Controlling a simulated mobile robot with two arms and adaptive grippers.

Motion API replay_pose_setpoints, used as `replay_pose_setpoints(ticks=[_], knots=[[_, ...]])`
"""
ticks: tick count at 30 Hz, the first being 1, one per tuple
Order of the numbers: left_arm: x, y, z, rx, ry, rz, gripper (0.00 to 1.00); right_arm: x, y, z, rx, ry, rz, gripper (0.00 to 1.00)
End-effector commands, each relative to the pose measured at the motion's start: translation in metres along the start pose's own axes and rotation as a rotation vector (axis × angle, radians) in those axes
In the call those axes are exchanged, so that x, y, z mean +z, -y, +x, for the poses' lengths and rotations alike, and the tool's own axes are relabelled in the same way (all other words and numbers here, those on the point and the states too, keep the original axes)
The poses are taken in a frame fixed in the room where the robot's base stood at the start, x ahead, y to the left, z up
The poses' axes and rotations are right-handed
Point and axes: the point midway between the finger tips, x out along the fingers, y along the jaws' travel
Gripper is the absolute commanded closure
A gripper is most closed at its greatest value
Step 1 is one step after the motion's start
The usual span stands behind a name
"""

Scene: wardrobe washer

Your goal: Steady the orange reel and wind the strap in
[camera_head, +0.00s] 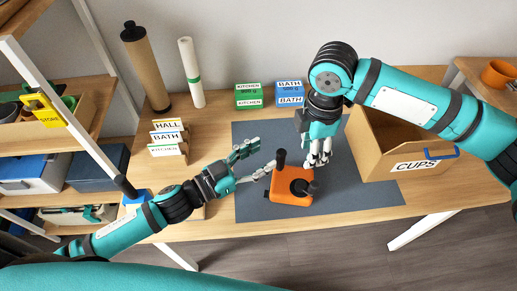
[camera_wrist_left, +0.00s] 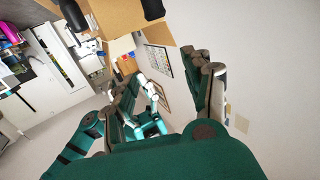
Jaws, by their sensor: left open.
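The orange reel (camera_head: 291,186) sits on the dark grey mat (camera_head: 355,196) in the head view. It has a dark upright post at its back left and a dark knob at its right. My left gripper (camera_head: 262,157) is open, just left of the reel, its lower finger close to the reel's back left edge. Contact cannot be told. My right gripper (camera_head: 318,160) points down just behind and right of the reel, apart from the knob; its finger opening is unclear. I cannot make out the strap. The left wrist view shows the open left fingers (camera_wrist_left: 178,92) with nothing between them.
An open cardboard box labelled CUPS (camera_head: 405,166) stands right of the mat. Green (camera_head: 262,95) and blue (camera_head: 290,94) labelled boxes stand behind it. HALL, BATH and KITCHEN cards (camera_head: 168,138) stand at left. The mat's front right is clear.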

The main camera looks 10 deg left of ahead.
Motion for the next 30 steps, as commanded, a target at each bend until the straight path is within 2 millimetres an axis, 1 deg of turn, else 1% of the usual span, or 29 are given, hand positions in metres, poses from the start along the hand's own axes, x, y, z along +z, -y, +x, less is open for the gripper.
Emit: replay_pose_setpoints(ticks=[1,3,5,7,11,18,20,24,27,30], knots=[[-0.006,0.004,0.003,-0.013,-0.010,-0.001,0.49,0.000,0.000,0.000,0.000,0.000,0.000,0.62],[-0.009,0.008,0.005,-0.026,-0.016,-0.002,0.49,0.000,0.000,0.000,0.000,0.000,0.000,0.62],[-0.007,0.009,0.006,-0.031,-0.018,-0.003,0.49,0.000,0.000,0.000,0.000,0.000,0.000,0.62],[0.000,0.010,0.006,-0.032,-0.018,-0.005,0.49,0.000,0.000,0.000,0.000,0.000,0.000,0.62],[0.022,0.009,0.007,-0.032,-0.016,-0.007,0.49,0.000,0.000,0.000,0.000,0.000,0.000,0.62],[0.070,0.009,0.007,-0.033,-0.015,-0.007,0.49,0.000,0.000,0.000,0.000,0.000,0.000,0.62],[0.067,0.010,0.021,-0.029,-0.024,0.000,0.49,0.000,0.000,0.000,0.000,0.000,0.000,0.62],[0.067,0.010,0.047,-0.028,-0.021,-0.001,0.49,0.000,0.000,0.000,0.000,0.000,0.000,0.62],[0.067,0.010,0.062,-0.028,-0.020,-0.001,0.49,0.000,0.000,0.000,0.000,0.000,0.000,0.62],[0.067,0.011,0.072,-0.029,-0.019,-0.001,0.49,0.000,0.000,0.000,0.000,0.000,0.000,0.62]])
